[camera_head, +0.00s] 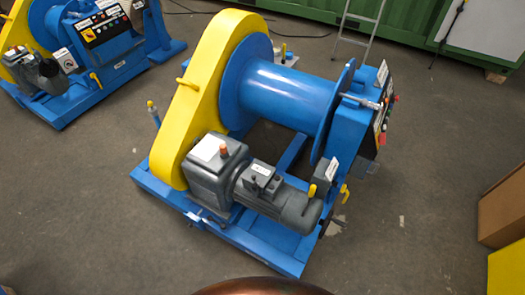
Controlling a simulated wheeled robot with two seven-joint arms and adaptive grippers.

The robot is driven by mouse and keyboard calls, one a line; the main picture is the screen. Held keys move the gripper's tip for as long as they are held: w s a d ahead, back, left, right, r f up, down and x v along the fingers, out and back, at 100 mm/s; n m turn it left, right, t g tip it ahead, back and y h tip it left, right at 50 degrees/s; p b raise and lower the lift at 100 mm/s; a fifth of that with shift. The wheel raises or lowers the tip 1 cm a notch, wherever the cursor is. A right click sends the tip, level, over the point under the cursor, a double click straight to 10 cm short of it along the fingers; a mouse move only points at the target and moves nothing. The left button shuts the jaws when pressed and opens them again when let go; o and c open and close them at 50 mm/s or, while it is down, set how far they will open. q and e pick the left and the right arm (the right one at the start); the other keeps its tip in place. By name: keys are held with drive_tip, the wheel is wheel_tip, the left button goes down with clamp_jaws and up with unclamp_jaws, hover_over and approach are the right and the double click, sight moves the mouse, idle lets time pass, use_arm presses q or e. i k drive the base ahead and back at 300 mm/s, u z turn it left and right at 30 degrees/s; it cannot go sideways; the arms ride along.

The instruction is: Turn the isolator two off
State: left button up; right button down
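No isolator can be clearly picked out, and no label can be read. A blue winch (290,95) with a yellow chain guard (205,85) stands on the floor in the middle of the view. A control panel (382,115) with small red and dark controls is on its right end, seen nearly edge-on, so their positions cannot be told. A second machine at the upper left has a panel (100,25) with several controls, too small to read. Neither of my grippers is in view.
A grey motor (290,200) and gearbox (217,170) sit on the winch's blue base frame (250,245). A ladder (362,25) leans at the back by a green container (405,20). A brown box (503,210) stands at the right edge. The floor around the winch is mostly clear.

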sight(382, 139)
drive_tip(key=z, duration=0.45)
drive_tip(key=k, duration=0.6)
drive_tip(key=z, duration=1.3)
drive_tip(key=i, duration=0.8)
drive_tip(key=z, duration=0.45)
drive_tip(key=i, duration=0.9)
drive_tip(key=u, duration=0.3)
